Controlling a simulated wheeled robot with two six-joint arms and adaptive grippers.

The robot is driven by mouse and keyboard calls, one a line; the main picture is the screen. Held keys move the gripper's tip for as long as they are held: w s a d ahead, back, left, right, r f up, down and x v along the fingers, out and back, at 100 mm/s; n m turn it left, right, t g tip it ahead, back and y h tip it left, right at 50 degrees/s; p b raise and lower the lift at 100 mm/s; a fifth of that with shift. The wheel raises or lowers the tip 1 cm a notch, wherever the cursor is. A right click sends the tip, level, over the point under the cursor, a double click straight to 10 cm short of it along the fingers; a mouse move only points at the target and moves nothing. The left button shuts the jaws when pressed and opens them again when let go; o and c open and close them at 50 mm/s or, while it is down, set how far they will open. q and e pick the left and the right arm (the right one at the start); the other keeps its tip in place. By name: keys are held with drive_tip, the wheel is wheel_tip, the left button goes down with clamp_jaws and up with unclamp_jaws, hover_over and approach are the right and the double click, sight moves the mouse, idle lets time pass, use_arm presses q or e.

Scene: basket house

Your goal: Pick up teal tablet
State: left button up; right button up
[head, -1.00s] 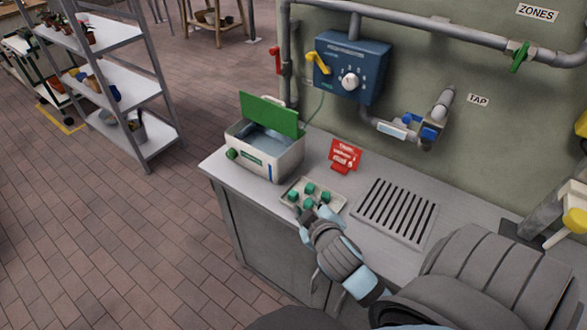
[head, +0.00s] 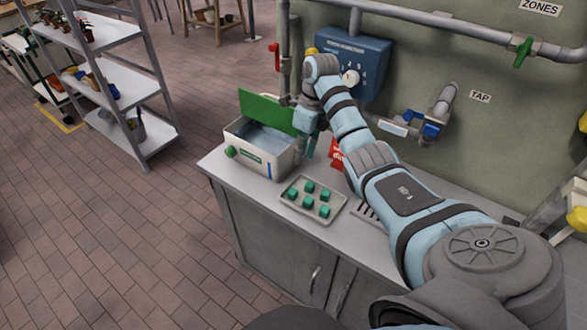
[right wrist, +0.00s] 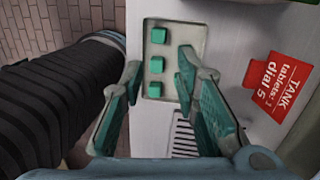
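Several teal tablets (head: 306,202), shaped like small cubes, sit apart on a pale tray (head: 337,209) on the counter. In the right wrist view three tablets (right wrist: 157,64) show in a row on the tray (right wrist: 172,27); the right finger hides part of the tray. My right gripper (head: 309,145) is raised above the counter, beside the open tank and behind the tray. In the right wrist view my right gripper (right wrist: 158,68) has its fingers spread, with nothing held between them. My left gripper is not in view.
A white tank (head: 258,162) with a raised green lid (head: 268,112) stands left of the tray. A blue control box (head: 368,62) on the wall is partly behind my arm. A drain grate (right wrist: 183,135) is nearby.

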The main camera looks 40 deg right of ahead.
drive_tip(key=b, duration=0.7)
hover_over(293, 191)
drive_tip(key=f, duration=0.6)
drive_tip(key=d+f, duration=0.1)
drive_tip(key=f, duration=0.1)
drive_tip(key=shift+f, duration=0.4)
drive_tip(key=shift+a+f+b, duration=0.1)
drive_tip(key=shift+f+b, duration=0.25)
drive_tip(key=f, duration=0.4)
drive_tip(key=shift+a+b, duration=0.3)
drive_tip(key=c, duration=0.5)
